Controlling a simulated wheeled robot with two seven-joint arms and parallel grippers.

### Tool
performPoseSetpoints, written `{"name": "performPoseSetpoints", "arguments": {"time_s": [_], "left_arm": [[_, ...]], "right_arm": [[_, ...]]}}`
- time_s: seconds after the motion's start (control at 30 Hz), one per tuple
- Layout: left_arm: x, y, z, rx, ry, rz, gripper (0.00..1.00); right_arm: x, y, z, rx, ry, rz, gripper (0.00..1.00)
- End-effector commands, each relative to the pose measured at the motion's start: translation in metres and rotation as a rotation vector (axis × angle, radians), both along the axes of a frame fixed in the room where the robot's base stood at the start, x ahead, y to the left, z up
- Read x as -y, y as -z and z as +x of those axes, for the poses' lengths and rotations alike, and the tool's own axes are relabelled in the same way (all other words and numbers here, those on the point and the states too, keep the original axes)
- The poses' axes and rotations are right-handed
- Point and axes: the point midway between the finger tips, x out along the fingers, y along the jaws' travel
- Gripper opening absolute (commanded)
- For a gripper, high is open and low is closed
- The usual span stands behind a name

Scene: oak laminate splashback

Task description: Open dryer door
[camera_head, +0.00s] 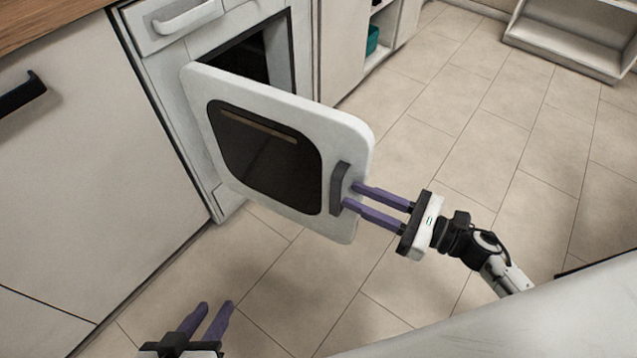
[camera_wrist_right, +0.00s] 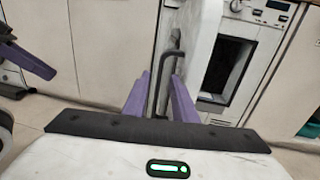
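The dryer door (camera_head: 355,135), white with a dark window, stands swung well out from the dryer (camera_head: 160,60) in the head view. The dryer's dark opening (camera_head: 245,55) shows behind it. A grey bar handle (camera_head: 339,188) is on the door's free edge; it also shows in the right wrist view (camera_wrist_right: 165,62). My right gripper (camera_head: 352,195) is at the handle with its purple fingers apart. In the wrist view the handle bar shows between them, with a gap; contact is unclear. My left gripper (camera_head: 216,304) is low in the head view, open and empty, away from the door.
White cabinets (camera_head: 90,160) with a dark handle (camera_head: 22,95) stand left of the dryer, under a wooden worktop (camera_head: 45,20). An open shelf unit (camera_head: 570,45) stands at the far right. The tiled floor (camera_head: 480,130) right of the door is clear.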

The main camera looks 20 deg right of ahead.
Motion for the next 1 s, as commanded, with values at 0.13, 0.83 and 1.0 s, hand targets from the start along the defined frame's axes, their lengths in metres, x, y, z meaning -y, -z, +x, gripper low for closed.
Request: {"name": "performPoseSetpoints", "arguments": {"time_s": [0.13,0.83,1.0], "left_arm": [[0.001,0.0,0.0,-0.002,0.002,0.0,0.31],[0.003,0.004,0.001,-0.013,0.011,0.001,0.31],[0.003,0.004,0.001,-0.013,0.011,0.001,0.31]], "right_arm": [[-0.017,-0.002,0.015,0.003,-0.001,0.002,0.25],[-0.071,0.0,0.067,-0.003,0.002,0.004,0.25],[-0.071,-0.001,0.067,-0.003,0.001,0.004,0.17]]}}
